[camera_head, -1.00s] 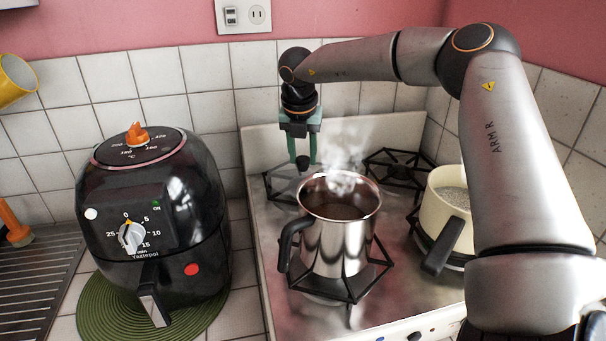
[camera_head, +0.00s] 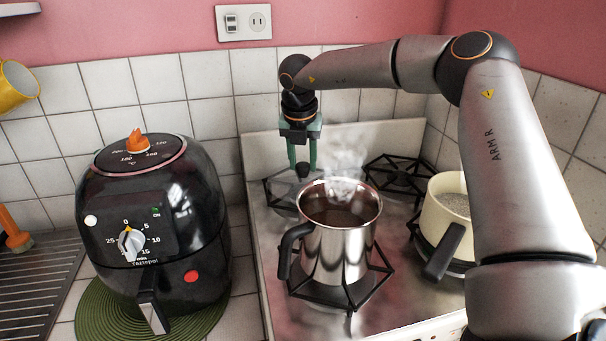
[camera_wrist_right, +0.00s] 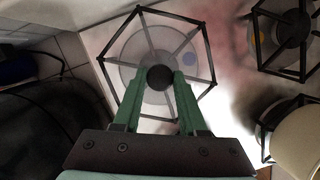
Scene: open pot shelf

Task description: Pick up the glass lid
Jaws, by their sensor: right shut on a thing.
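My right gripper (camera_head: 303,168), with green fingers, points down over the back left burner, behind the steel pot. In the right wrist view its fingers (camera_wrist_right: 160,85) are closed on a small round black knob (camera_wrist_right: 160,78). The knob also shows in the head view (camera_head: 303,171). A faint see-through disc, the glass lid (camera_wrist_right: 138,58), spreads around the knob over the black grate. Its edge is hard to make out, and I cannot tell whether it touches the grate. My left gripper is not in view.
A steaming steel pot (camera_head: 338,240) stands on the front left burner, close in front of the right gripper. A cream pan (camera_head: 447,207) is at the right. A black air fryer (camera_head: 150,220) stands left on a green mat (camera_head: 95,310). The tiled wall is close behind.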

